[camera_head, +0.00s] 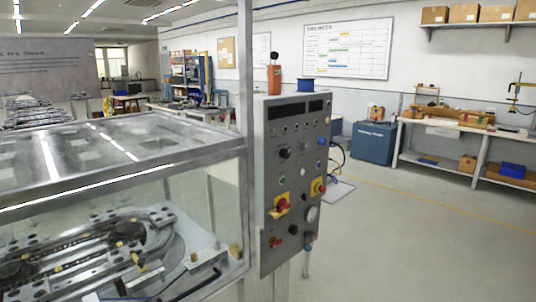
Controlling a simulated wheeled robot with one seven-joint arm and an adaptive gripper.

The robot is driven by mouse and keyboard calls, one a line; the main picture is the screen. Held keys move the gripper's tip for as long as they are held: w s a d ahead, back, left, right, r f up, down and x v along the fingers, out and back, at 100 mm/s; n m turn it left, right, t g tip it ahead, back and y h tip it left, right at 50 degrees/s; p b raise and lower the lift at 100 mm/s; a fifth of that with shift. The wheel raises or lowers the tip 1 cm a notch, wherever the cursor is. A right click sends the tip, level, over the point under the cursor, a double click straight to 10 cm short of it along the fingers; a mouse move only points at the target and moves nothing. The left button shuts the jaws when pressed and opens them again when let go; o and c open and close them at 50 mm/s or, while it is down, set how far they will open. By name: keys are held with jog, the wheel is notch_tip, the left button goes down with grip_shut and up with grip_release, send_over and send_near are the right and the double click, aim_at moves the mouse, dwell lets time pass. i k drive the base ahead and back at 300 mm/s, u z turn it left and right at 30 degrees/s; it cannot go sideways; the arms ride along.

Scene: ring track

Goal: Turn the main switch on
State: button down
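A grey control panel (296,150) stands upright on legs, just right of the picture's middle. It carries two red-on-yellow controls: one red rotary-looking switch (282,205) at its lower left and another red knob (319,188) at its right. I cannot read labels, so I cannot tell which is the main switch or what position either is in. Black knobs, small buttons and two dark displays (288,110) are also on the panel. My gripper is not in view.
A glass-walled case (120,165) with a metal frame and ring track machinery inside adjoins the panel's left side. Open floor (410,240) lies to the right. A blue cabinet (374,142) and a workbench (470,130) stand farther back. Cables hang behind the panel.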

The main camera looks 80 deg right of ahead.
aim_at(283, 205)
jog(key=z, duration=2.8)
jog(key=k, duration=0.45)
jog(key=z, duration=0.95)
jog(key=i, duration=1.15)
jog(key=u, duration=0.65)
